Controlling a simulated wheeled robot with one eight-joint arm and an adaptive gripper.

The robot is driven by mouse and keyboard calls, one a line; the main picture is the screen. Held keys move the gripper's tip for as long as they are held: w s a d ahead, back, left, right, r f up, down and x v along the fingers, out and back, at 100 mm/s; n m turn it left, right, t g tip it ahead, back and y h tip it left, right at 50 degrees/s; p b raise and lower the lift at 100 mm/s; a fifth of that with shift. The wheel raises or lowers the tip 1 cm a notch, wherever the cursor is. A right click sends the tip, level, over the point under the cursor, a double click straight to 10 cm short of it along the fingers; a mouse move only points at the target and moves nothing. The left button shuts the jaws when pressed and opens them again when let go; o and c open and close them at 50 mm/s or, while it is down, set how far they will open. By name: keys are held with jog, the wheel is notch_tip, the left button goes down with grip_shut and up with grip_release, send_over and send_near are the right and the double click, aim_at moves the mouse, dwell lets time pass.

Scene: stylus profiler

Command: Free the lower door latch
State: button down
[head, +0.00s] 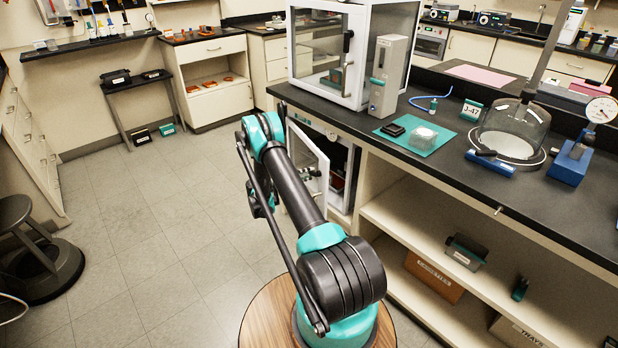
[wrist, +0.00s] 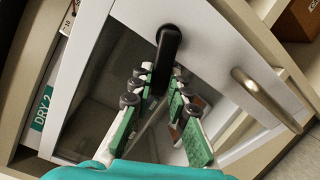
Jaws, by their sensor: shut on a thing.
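The lower door (head: 296,143) is a white frame with a glass pane, under the dark counter. It stands at an angle to the cabinet front, with the dark inside showing to its right. The wrist view shows its frame (wrist: 205,45) close up. A black latch lever (wrist: 169,42) sits on the frame. My gripper (wrist: 162,75) has green-padded fingers shut on the lever's lower end, one on each side. The lever's tip is partly hidden between the fingers. In the head view, my gripper is small and mostly hidden beside the door.
A curved metal handle (wrist: 262,92) is on the door frame, right of the latch. A label reading DRY 2 (wrist: 42,107) is at the left. A glass-doored cabinet (head: 362,50) and a grey box (head: 391,75) stand on the counter above. The floor (head: 150,240) left is clear.

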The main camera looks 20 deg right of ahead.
jog(key=shift+w+r+m, duration=0.1)
jog(key=shift+r+m, duration=0.3)
jog(key=shift+m, duration=0.7)
jog(key=shift+w+r+m, duration=0.1)
jog(key=shift+r+m, duration=0.3)
jog(key=shift+m, duration=0.7)
jog(key=c, duration=1.4)
grip_release()
jog(key=shift+c, duration=0.2)
jog(key=s+a, duration=0.1)
jog(key=a, duration=1.1)
